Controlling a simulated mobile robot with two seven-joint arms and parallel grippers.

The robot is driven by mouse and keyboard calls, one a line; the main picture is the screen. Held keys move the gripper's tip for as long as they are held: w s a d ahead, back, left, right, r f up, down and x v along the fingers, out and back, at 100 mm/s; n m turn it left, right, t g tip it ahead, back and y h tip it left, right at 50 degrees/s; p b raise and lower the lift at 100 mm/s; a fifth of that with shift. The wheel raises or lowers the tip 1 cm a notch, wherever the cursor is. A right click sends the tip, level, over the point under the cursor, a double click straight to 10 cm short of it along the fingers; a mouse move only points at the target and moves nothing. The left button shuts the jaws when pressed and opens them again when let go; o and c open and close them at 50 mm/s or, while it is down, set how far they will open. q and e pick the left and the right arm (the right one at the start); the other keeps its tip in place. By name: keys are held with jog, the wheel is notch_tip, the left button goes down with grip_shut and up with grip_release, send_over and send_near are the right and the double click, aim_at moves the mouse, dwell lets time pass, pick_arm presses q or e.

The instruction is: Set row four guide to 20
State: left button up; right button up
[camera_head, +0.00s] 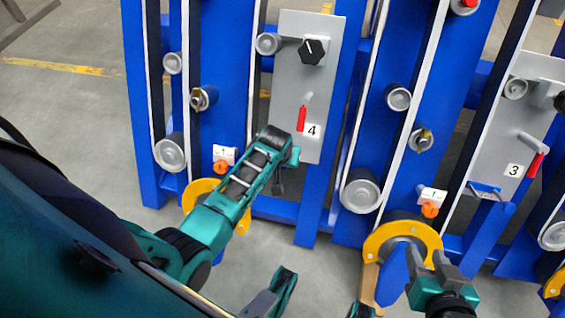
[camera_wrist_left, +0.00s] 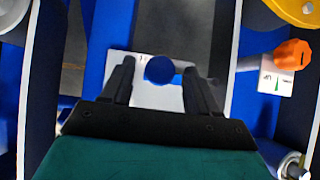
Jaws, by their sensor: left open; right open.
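The row four panel (camera_head: 300,90) is a grey plate marked 4, with a black knob (camera_head: 313,51) and a red-handled lever (camera_head: 301,118). My left arm covers the area at its lower left, so the guide there is hidden in the head view. In the left wrist view, a round blue knob (camera_wrist_left: 159,69) stands in front of a white plate (camera_wrist_left: 150,97) with small markings I cannot read. My left gripper (camera_wrist_left: 160,76) is open, with one finger on each side of the knob; I cannot tell whether they touch it. My right gripper (camera_head: 432,262) is open and empty at lower right.
Blue frames, belts and rollers surround both panels. An orange knob (camera_wrist_left: 292,55) is right of my left gripper. A yellow wheel guard (camera_head: 402,238) is behind my right gripper.

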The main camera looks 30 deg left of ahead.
pick_arm(q)
jog(key=shift+f, duration=0.15)
jog(key=shift+c, duration=0.2)
grip_shut()
dwell(0.4)
